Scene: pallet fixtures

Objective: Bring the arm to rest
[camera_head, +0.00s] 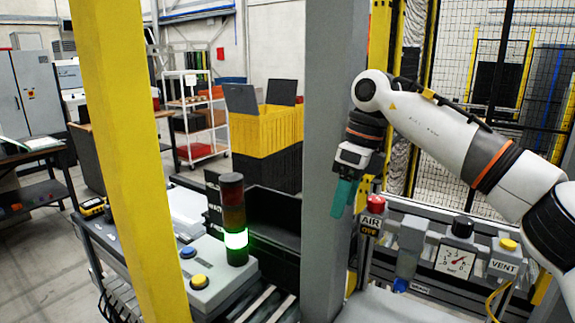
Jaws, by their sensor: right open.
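My right arm comes in from the right edge and bends at a raised elbow. My right gripper (343,198) hangs from it with its teal fingers pointing down, beside the grey post (329,120). The gripper is open, and I see nothing between its fingers. It hangs just left of the red button (376,203) on the AIR panel, and I cannot tell the exact gap in depth. My left gripper is not in view.
A pressure gauge (456,261) and a yellow VENT button (508,244) sit below my right arm. A stack light (233,215) glows green on a control box with blue and yellow buttons. A yellow post (122,150) stands at the left front. Mesh fencing (470,60) closes the back right.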

